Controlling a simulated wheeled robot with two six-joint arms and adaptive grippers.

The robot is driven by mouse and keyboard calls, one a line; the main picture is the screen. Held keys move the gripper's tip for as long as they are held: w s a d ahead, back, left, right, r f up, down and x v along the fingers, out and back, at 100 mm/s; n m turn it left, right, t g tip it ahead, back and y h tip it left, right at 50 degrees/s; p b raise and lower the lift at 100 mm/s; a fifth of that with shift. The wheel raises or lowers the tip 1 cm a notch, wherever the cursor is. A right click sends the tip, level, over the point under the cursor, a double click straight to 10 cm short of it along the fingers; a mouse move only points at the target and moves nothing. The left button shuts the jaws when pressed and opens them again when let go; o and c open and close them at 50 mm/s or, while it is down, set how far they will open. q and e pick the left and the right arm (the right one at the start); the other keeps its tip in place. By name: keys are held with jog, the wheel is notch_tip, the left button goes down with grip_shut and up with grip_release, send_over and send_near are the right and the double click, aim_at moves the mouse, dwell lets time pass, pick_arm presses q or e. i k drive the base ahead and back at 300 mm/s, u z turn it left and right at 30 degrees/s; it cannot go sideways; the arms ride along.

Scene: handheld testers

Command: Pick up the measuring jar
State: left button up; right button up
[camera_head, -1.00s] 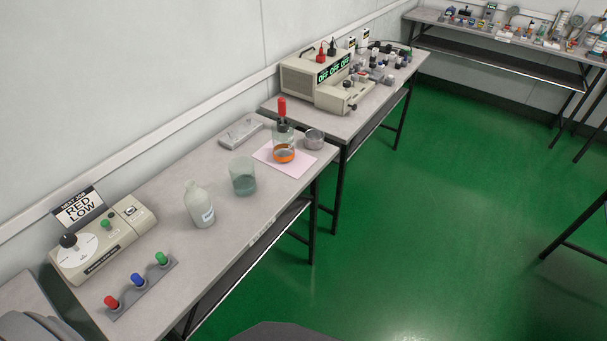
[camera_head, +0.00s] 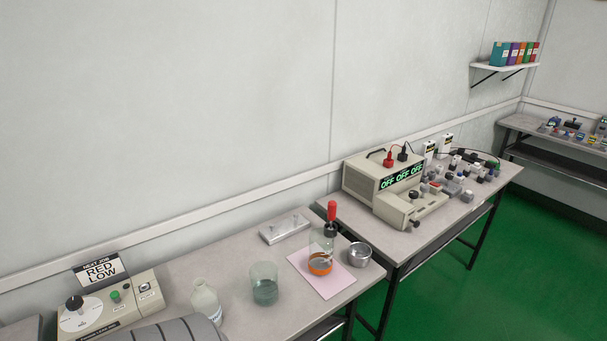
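A clear, open-topped glass jar (camera_head: 264,289) with grey-green contents stands upright on the near bench (camera_head: 230,263); it looks like the measuring jar, though no markings are readable. To its right, a glass bottle with a red-topped dropper (camera_head: 331,212) and an orange ring low down stands on a pink sheet (camera_head: 329,288). A whitish bottle (camera_head: 206,303) stands to the jar's left, its lower part partly hidden by a grey ribbed shape at the bottom edge. Neither of my grippers is in view.
A small metal bowl (camera_head: 360,255) sits beside the pink sheet. A flat grey block (camera_head: 285,229) lies near the wall. A dial box (camera_head: 108,309) with a "RED LOW" sign (camera_head: 101,270) is at left. A beige device (camera_head: 385,187) showing "OFF" stands on the farther bench.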

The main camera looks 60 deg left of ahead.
aim_at(265, 284)
jog(key=u, duration=0.05)
jog(key=i, duration=3)
jog(key=u, duration=3.65)
jog(key=i, duration=0.45)
jog(key=z, duration=0.1)
